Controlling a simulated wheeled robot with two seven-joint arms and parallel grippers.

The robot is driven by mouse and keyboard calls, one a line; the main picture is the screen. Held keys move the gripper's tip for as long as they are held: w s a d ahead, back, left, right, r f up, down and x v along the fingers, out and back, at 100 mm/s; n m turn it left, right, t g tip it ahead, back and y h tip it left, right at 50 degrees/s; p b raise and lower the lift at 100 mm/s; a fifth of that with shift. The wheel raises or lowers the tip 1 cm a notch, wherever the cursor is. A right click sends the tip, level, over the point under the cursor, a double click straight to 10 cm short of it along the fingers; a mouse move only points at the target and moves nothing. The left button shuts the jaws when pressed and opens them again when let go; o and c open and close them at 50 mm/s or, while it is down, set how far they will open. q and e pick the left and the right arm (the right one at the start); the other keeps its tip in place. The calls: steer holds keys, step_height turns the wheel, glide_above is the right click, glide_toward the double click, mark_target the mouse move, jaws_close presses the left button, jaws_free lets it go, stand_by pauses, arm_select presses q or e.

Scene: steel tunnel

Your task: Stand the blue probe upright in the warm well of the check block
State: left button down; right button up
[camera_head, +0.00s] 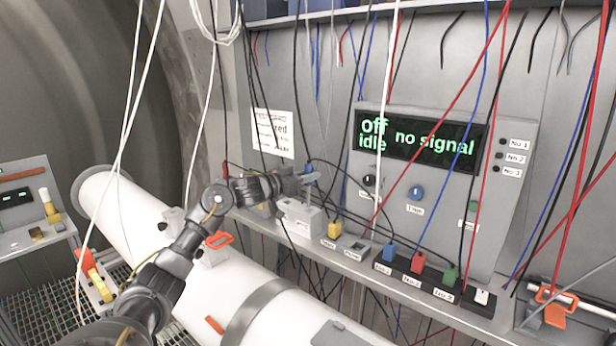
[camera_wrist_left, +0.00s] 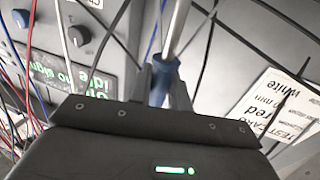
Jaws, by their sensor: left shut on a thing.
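My left gripper (camera_head: 303,182) reaches to the bench along the back wall and is shut on the blue probe. The left wrist view shows the probe's blue handle (camera_wrist_left: 160,82) between the fingers and its metal rod (camera_wrist_left: 178,28) running away from them. In the head view the probe is small, held just above a pale block with a label (camera_head: 298,216), which looks like the check block. The rod points down toward this block. I cannot tell whether its tip is in a well, nor which well is the warm one. My right gripper is not in view.
The panel display (camera_head: 420,139) reads "off idle" and "no signal". A yellow block (camera_head: 334,230) and a row of blue, red (camera_head: 418,262) and green blocks stand to the right on the bench. Many cables hang in front. A white pipe (camera_head: 130,215) runs below my arm.

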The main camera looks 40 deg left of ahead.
arm_select(q)
steer(key=shift+p, duration=0.5)
stand_by(0.6)
steer(key=shift+f+b, duration=0.65)
steer(key=shift+f, duration=0.4)
steer(key=shift+f+b, duration=1.85)
steer(key=shift+f, duration=1.4)
steer(key=c, duration=1.2)
jaws_free()
steer(key=shift+r, duration=0.1)
steer(key=shift+c, duration=0.2)
steer(key=b, duration=0.5)
glide_toward(308, 207)
steer(key=shift+s+a+r, duration=0.15)
steer(key=shift+s+r, duration=0.05)
steer(key=shift+r, duration=0.6)
